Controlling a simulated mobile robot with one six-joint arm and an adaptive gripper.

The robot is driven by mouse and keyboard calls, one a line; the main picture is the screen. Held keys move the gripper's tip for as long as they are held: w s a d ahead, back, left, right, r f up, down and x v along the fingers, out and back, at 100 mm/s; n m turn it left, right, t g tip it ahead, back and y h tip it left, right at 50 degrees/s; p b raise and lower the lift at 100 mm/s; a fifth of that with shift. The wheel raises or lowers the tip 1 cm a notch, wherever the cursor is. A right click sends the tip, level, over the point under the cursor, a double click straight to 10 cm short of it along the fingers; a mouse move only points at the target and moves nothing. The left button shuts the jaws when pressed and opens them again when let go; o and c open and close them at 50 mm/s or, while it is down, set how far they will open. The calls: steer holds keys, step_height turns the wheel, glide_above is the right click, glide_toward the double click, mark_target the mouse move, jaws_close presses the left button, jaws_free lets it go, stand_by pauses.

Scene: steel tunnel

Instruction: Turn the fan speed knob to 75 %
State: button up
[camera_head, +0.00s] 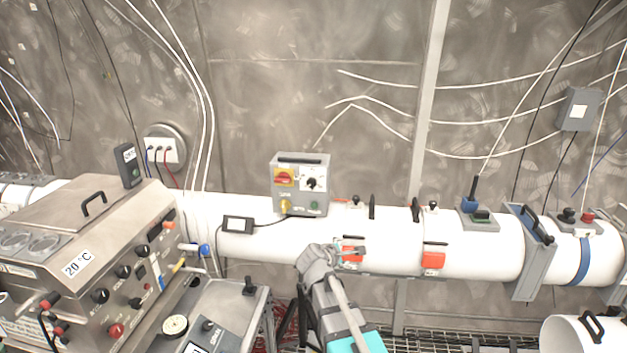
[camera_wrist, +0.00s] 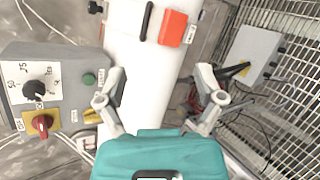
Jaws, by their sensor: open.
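The fan speed knob (camera_wrist: 37,92) is black, on a white dial plate with printed numbers, one of which reads 75. It sits on the grey control box (camera_wrist: 65,65) at the left of the wrist view. In the head view the knob (camera_head: 312,184) is on the front of the box (camera_head: 301,158), at its upper right; its exact setting is too small to tell. My gripper (camera_wrist: 160,85) is open and empty, its fingers spread over the white duct, to the right of the box in the wrist view. It is apart from the knob.
A red switch on a yellow plate (camera_wrist: 41,123) sits beside the knob. A green button (camera_wrist: 89,79) is also on the box. The white duct (camera_head: 470,245) carries orange tags and black handles. A steel machine with knobs (camera_head: 95,245) stands at left.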

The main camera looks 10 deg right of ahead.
steer(key=w+a+r+n+t+p, duration=0.1)
steer(key=w+a+r+n+t, duration=0.4)
steer(key=w+r+n, duration=0.3)
steer(key=n+t+y+p, duration=0.1)
steer(key=n+t+y, duration=0.15)
steer(key=n, duration=0.65)
glide_toward(311, 184)
steer(key=s, duration=0.3)
steer(key=shift+a, duration=0.45)
steer(key=shift+w+d, duration=0.1)
steer(key=shift+w, duration=0.1)
steer(key=x, duration=1.3)
steer(key=shift+w+r, duration=0.1)
steer(key=shift+w, duration=0.1)
